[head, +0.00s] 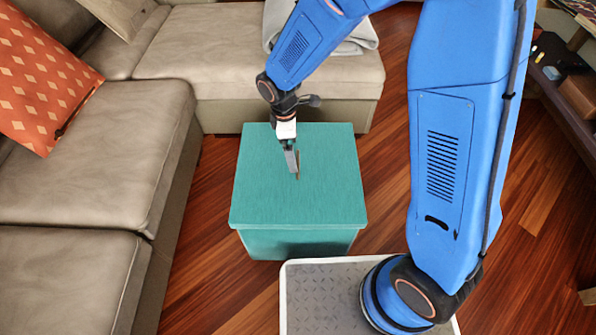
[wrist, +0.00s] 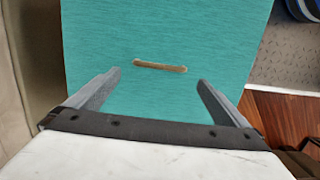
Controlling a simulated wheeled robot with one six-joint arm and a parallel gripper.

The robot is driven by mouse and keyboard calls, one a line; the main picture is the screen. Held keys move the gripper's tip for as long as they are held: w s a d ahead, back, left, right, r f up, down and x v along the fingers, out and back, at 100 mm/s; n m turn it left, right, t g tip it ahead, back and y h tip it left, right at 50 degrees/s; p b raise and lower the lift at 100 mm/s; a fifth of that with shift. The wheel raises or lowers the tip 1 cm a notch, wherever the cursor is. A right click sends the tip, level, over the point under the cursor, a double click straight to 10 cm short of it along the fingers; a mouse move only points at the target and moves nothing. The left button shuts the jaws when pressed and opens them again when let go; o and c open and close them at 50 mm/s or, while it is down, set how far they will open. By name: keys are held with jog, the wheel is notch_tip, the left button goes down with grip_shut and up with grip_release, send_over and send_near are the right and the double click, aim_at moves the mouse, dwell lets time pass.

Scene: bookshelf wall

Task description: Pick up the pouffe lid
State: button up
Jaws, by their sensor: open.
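The pouffe lid (head: 258,187) is a flat teal square on top of a teal box-shaped pouffe (head: 290,243). It also fills the middle of the wrist view (wrist: 160,30). A small tan handle (wrist: 160,66) lies near the lid's centre; in the head view it is partly hidden by my gripper. My gripper (head: 294,170) points down over the middle of the lid. In the wrist view its two fingers (wrist: 158,80) are spread wide, with the handle ahead of them and between their lines. The fingers hold nothing. I cannot tell the exact height above the lid.
A grey-beige sofa (head: 95,150) runs along the left and the back, with an orange patterned cushion (head: 40,80). A grey blanket (head: 350,42) lies on the back seat. Wooden floor (head: 385,150) is clear right of the pouffe. A shelf (head: 565,85) stands at the right.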

jog(key=shift+d+f, duration=0.2)
jog(key=shift+f, duration=0.9)
jog(key=shift+d+f, duration=0.25)
jog(key=shift+f, duration=0.85)
jog(key=shift+d+f, duration=0.2)
jog(key=shift+f, duration=0.9)
jog(key=c, duration=1.9)
